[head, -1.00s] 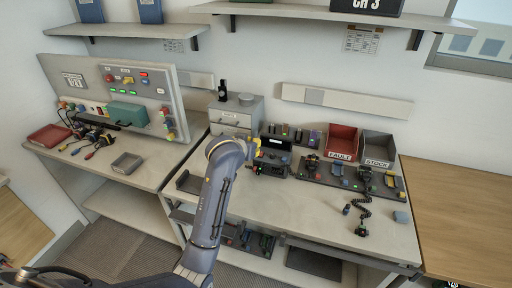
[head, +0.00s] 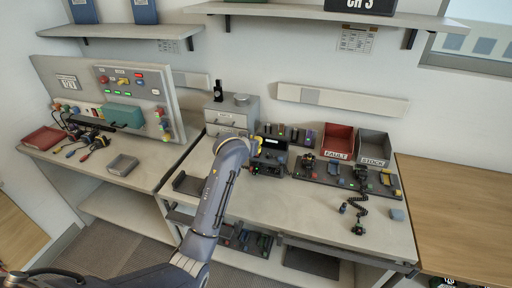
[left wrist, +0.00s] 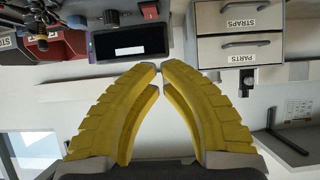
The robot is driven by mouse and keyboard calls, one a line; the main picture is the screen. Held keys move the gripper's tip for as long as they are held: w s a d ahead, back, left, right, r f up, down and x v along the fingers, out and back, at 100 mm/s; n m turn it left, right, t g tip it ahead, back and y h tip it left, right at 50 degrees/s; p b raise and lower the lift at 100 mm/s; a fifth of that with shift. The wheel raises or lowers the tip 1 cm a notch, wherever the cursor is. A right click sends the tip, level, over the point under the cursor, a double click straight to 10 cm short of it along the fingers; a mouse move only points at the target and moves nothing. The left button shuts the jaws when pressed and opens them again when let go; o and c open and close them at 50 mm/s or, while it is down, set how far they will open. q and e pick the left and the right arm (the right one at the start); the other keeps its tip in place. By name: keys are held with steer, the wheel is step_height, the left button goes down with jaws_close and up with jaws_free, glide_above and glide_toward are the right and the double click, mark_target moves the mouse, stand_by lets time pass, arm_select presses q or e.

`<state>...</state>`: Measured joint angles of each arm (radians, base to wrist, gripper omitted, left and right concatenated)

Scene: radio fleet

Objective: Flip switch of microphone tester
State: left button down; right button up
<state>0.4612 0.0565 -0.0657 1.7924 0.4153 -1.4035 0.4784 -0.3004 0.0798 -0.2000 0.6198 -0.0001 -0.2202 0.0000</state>
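The microphone tester appears to be the dark box with a small lit display (head: 273,144) on the middle bench. In the left wrist view, a dark box with a blank-looking panel (left wrist: 130,42) shows past the fingertips, with a black knob (left wrist: 111,17) and a red switch-like part (left wrist: 149,10) at its edge. My left gripper (head: 256,147) is at the left side of this box in the head view. In the left wrist view its yellow fingers (left wrist: 160,68) meet at the tips, with nothing between them. Contact with the box cannot be told. My right gripper is not in view.
A grey drawer unit (head: 230,116) stands behind my left gripper. The red FAULT bin (head: 338,140) and grey STOCK bin (head: 373,147) stand at the right behind a dark tray (head: 330,172) of parts.

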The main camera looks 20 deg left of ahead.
arm_select(q)
steer(key=x, duration=0.4)
step_height(320, 180, down, 2)
steer(key=shift+w+f, duration=0.1)
steer(key=shift+w, duration=0.05)
steer(key=shift+w+f, duration=0.25)
steer(key=shift+f, duration=0.55)
